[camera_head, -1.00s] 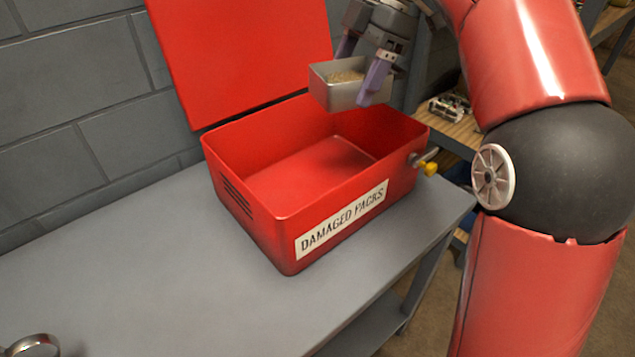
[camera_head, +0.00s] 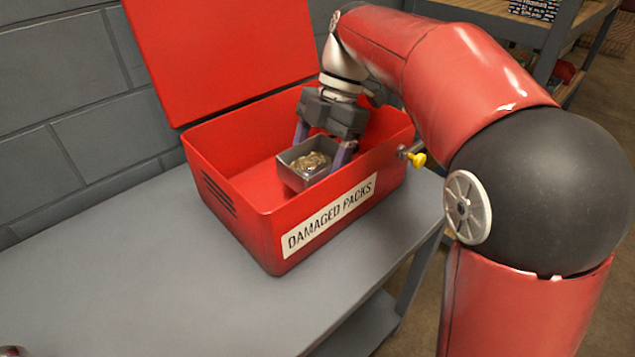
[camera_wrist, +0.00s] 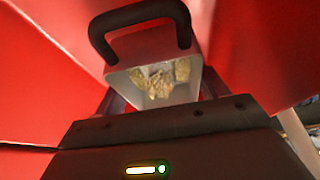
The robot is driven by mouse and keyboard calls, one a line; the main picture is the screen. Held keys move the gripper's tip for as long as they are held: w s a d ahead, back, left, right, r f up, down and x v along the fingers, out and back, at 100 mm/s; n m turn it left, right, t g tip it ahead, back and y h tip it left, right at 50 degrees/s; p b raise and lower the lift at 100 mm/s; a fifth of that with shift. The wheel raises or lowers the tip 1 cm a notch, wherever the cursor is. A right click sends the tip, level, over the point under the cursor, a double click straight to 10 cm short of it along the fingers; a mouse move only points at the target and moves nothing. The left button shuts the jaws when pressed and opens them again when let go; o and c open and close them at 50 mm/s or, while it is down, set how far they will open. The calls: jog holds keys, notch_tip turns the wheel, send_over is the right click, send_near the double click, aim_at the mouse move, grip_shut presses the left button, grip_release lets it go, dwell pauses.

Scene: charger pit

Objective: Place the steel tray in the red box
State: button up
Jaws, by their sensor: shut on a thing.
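The steel tray (camera_head: 296,176) is a small grey open container with brownish loose material inside. My gripper (camera_head: 324,150) is shut on it, with a purple finger on either side. The tray is inside the red box (camera_head: 262,222), toward its front wall. Whether its underside touches the box floor is hidden. The box stands open with its lid up behind it and a "DAMAGED PACKS" label on the front. In the wrist view, the tray (camera_wrist: 195,88) sits close ahead with red walls around it and a dark looped handle across the picture.
The box stands on a grey bench (camera_head: 130,270) against a grey block wall. A yellow-tipped latch (camera_head: 416,158) sticks out from the box's right side. Shelving (camera_head: 480,25) stands behind at the right. The bench left of the box is mostly clear.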

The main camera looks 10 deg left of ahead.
jog(key=shift+f+b, duration=0.3)
jog(key=shift+f, duration=2.1)
jog(key=shift+f, duration=0.15)
jog(key=o, duration=1.1)
jog(key=shift+c, duration=0.2)
jog(key=p+v, duration=0.1)
jog(key=v, duration=0.6)
jog(key=shift+w+d+r, duration=0.1)
jog(key=shift+r, duration=0.25)
